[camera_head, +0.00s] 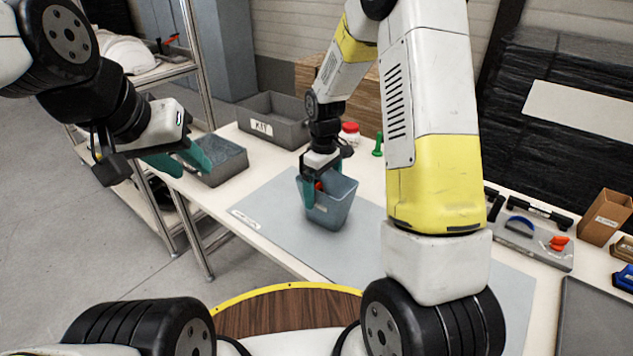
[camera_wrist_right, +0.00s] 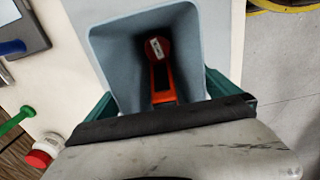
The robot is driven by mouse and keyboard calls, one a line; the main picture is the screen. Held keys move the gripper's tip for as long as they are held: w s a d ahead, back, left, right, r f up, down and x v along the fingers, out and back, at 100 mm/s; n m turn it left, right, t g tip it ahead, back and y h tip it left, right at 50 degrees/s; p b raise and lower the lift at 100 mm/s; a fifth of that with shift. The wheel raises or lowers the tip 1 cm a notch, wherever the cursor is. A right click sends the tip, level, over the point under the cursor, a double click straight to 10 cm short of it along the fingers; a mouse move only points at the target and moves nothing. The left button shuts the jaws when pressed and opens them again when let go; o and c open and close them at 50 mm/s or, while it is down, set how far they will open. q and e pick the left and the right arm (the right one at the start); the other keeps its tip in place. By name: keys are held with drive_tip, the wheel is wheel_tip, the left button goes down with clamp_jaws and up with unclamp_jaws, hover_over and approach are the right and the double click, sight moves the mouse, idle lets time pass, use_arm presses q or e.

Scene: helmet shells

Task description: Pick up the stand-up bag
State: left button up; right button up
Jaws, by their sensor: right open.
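A blue-grey, open-topped container (camera_head: 333,205), which I take for the stand-up bag, stands on the grey mat (camera_head: 270,213). In the right wrist view the container (camera_wrist_right: 105,45) has a red-orange tool (camera_wrist_right: 163,80) inside it. My right gripper (camera_head: 321,187) is down at the container, and its teal fingers lie on two opposite sides of it in the right wrist view (camera_wrist_right: 172,103). The jaws are open; contact with the walls cannot be told. My left gripper (camera_head: 181,161) is open and empty, in front of the small grey bin at the left.
A grey KIT bin (camera_head: 272,120) and a small grey bin (camera_head: 222,163) stand at the table's left. A red-lidded jar (camera_head: 350,132) and a green object (camera_head: 378,146) are behind the container. A tool tray (camera_head: 530,246) and cardboard box (camera_head: 605,217) are at the right.

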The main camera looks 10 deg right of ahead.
drive_tip(key=shift+c, duration=0.4)
drive_tip(key=c, duration=1)
drive_tip(key=shift+r, duration=0.1)
